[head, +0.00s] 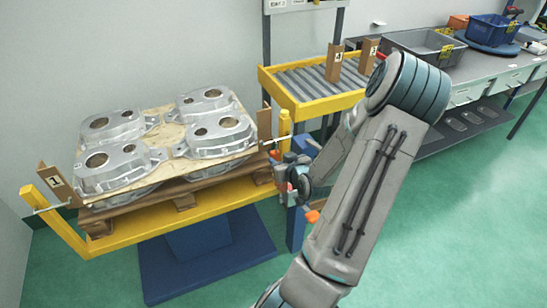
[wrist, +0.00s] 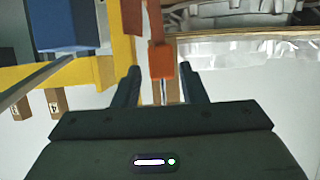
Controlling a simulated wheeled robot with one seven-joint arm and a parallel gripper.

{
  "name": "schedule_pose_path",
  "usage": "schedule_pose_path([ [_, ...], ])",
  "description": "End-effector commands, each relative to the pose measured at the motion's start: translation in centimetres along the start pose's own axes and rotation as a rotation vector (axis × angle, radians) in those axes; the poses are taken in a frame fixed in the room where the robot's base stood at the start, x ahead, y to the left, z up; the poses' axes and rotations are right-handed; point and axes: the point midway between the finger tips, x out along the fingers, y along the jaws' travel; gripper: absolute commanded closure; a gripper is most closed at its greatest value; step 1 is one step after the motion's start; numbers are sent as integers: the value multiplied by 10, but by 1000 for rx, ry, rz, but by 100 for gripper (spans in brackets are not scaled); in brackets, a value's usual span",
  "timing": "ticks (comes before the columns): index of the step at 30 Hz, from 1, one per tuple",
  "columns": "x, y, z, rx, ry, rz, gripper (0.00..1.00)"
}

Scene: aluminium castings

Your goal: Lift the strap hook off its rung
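In the wrist view, an orange-red piece, which looks like the strap hook (wrist: 161,62), hangs between the fingertips of my gripper (wrist: 160,78). A reddish strap runs from it to the top of the picture. My fingers stand apart, with a gap on each side of the hook. I cannot tell which bar is its rung or how the hook sits on it. In the head view my gripper (head: 284,178) is at the right end of the yellow pallet stand (head: 150,222), and my wrist partly hides that spot.
Several aluminium castings (head: 205,98) lie on a wooden pallet on the stand. A yellow-framed roller table (head: 310,105) is behind my arm, with a grey bench (head: 465,75) to the right. Green floor is clear in front.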

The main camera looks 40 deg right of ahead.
Motion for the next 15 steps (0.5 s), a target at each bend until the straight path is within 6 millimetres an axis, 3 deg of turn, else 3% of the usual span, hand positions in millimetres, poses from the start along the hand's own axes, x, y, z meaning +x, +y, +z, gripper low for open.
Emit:
schedule_pose_path([
  [9, 41, -2, -4, 1, 1, -2, 62],
  [15, 53, -2, -4, 1, -1, -1, 62],
])
